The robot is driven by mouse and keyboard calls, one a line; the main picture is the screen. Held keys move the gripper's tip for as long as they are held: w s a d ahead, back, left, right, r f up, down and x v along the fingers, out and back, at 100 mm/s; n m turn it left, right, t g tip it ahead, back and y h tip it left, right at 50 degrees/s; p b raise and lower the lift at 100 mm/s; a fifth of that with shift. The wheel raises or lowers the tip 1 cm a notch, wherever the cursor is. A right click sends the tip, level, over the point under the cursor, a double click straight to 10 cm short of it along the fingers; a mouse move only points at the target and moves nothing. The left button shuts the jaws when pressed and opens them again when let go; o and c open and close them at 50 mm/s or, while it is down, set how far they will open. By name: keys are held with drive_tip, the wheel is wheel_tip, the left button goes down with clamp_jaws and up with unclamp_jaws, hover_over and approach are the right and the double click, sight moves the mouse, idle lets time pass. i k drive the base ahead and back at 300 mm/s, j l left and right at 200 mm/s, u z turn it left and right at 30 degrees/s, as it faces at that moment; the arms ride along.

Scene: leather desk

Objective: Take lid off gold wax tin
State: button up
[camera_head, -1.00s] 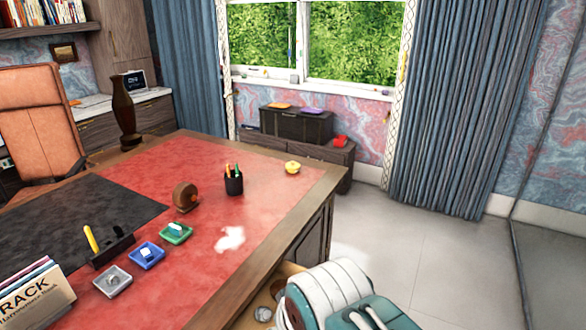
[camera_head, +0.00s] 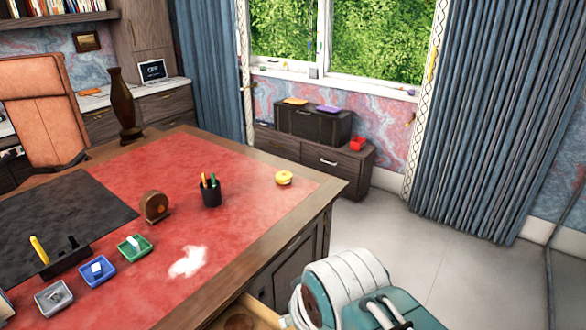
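A small round yellow-gold object (camera_head: 284,178), which looks like the gold wax tin, sits on the red leather desk top near its far right corner. It is small in view, and I cannot make out a seam between lid and body. My gripper is not in view. Only white and teal parts of my own arm show at the bottom right, beside the desk and apart from the yellow-gold object.
The desk (camera_head: 100,305) also holds a black pen cup (camera_head: 210,194), a round brown wooden piece (camera_head: 156,206), a green tray (camera_head: 134,248), a blue tray (camera_head: 98,271) and a grey tray (camera_head: 54,298). A drawer (camera_head: 262,311) stands open below. Floor (camera_head: 440,255) is clear at right.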

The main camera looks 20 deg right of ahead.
sight(284, 175)
drive_tip(key=i+l, duration=0.15)
drive_tip(key=l, duration=0.2)
drive_tip(key=i+l+u, duration=0.15)
drive_tip(key=l, duration=0.25)
drive_tip(key=i+l, duration=0.1)
drive_tip(key=l, duration=0.25)
drive_tip(key=i+l+u, duration=0.15)
drive_tip(key=l, duration=0.25)
drive_tip(key=i+l, duration=0.1)
drive_tip(key=l, duration=0.25)
drive_tip(key=i+l+u, duration=0.15)
drive_tip(key=i+l, duration=0.3)
drive_tip(key=i+l+u, duration=0.15)
drive_tip(key=i+l, duration=0.3)
drive_tip(key=l, duration=0.15)
